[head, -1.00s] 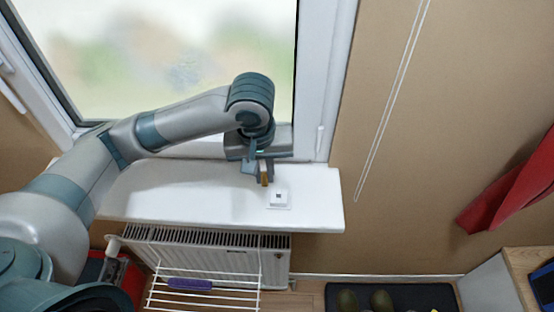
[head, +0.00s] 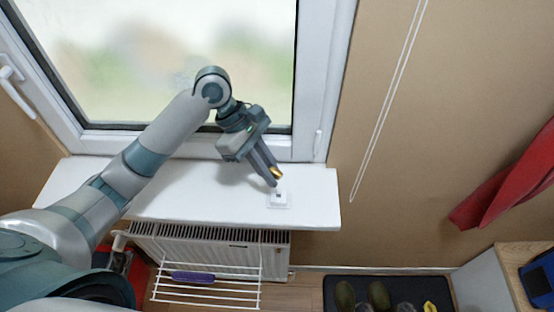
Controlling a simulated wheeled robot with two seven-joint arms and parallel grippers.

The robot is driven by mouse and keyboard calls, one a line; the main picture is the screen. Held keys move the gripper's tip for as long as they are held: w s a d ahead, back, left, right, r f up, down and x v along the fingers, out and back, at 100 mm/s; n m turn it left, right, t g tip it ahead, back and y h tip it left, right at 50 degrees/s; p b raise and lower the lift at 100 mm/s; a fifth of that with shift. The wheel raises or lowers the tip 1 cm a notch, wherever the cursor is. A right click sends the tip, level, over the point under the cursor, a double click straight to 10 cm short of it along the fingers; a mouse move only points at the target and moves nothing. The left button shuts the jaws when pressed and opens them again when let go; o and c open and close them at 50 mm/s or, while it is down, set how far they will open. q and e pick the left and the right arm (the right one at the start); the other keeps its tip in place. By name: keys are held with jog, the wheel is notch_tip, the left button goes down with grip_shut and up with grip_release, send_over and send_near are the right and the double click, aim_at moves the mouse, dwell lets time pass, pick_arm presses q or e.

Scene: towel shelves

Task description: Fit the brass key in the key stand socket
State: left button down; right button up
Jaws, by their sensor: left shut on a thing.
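The brass key (head: 277,173) shows as a small gold piece at the fingertips of my left gripper (head: 272,177). The gripper is shut on it and tilted, its fingers pointing down and to the right. The white key stand (head: 284,202) sits on the windowsill, with a small dark socket on its top. The fingertips and key are just above and behind the stand; I cannot tell whether the key touches it. Part of the key is hidden by the fingers. My right gripper is not in view.
The white windowsill (head: 180,197) is otherwise clear, with the window behind it. A radiator (head: 215,250) and a wire rack (head: 205,290) with a purple item are below. A red cloth (head: 505,180) hangs at the right.

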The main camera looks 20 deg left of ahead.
pick_arm(q)
jog(key=n, duration=0.1)
jog(key=r+n+t+h+p, duration=0.1)
jog(key=n+t+h+p, duration=0.1)
jog(key=shift+s+d+r+n, duration=0.15)
jog(key=shift+s+d+n, duration=0.15)
jog(key=shift+n, duration=0.1)
jog(key=shift+w+d+r+n+t+h+p, duration=0.1)
jog(key=shift+d+r+n+t+h+p, duration=0.2)
jog(key=shift+n+t, duration=0.4)
jog(key=shift+a+f, duration=0.1)
jog(key=shift+f, duration=0.1)
jog(key=shift+f, duration=2.8)
